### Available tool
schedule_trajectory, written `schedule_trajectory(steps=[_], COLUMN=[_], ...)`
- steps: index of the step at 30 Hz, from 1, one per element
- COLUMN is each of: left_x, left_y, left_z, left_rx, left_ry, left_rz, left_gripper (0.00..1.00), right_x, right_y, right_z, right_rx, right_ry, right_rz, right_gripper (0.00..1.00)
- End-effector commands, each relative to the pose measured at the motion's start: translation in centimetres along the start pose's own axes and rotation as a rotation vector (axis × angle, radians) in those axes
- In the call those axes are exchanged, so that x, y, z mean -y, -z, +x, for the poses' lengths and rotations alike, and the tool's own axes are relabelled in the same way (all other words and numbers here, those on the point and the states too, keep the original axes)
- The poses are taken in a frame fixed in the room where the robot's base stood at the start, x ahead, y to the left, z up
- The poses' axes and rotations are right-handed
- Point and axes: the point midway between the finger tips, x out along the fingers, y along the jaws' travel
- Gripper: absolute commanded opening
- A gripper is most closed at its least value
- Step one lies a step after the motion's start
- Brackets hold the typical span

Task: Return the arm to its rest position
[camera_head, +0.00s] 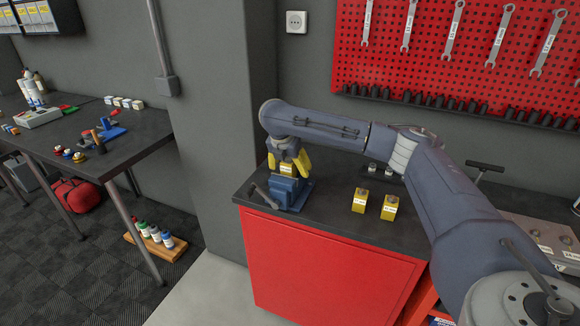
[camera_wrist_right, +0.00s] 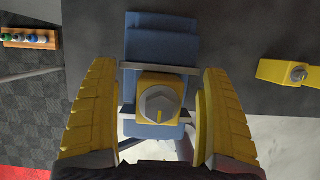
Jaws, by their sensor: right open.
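My right arm reaches from the lower right across the workbench (camera_head: 325,215). My right gripper (camera_head: 288,163) points down over the blue vise (camera_head: 290,190) near the bench's left end. My left gripper is not in view.
Two yellow blocks (camera_head: 360,200) stand on the bench right of the vise. A red pegboard (camera_head: 430,60) with wrenches hangs behind. A wall pillar (camera_head: 215,130) stands left of the bench. A dark table (camera_head: 110,150) with tools stands farther left.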

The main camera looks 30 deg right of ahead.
Motion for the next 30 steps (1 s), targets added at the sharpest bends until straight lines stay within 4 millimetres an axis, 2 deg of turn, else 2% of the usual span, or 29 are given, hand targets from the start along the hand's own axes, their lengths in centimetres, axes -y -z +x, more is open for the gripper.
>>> schedule_trajectory(steps=[8, 30], left_x=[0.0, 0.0], left_y=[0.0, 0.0], left_z=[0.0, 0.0], left_rx=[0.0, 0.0], left_ry=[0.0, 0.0], left_rz=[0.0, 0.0], left_gripper=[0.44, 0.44], right_x=[-0.1, 0.0], right_y=[-0.1, -1.6], right_z=[-0.3, -3.6], right_rx=[0.002, 0.003], right_ry=[-0.002, -0.002], right_rz=[0.001, 0.001], right_gripper=[0.81, 0.81])
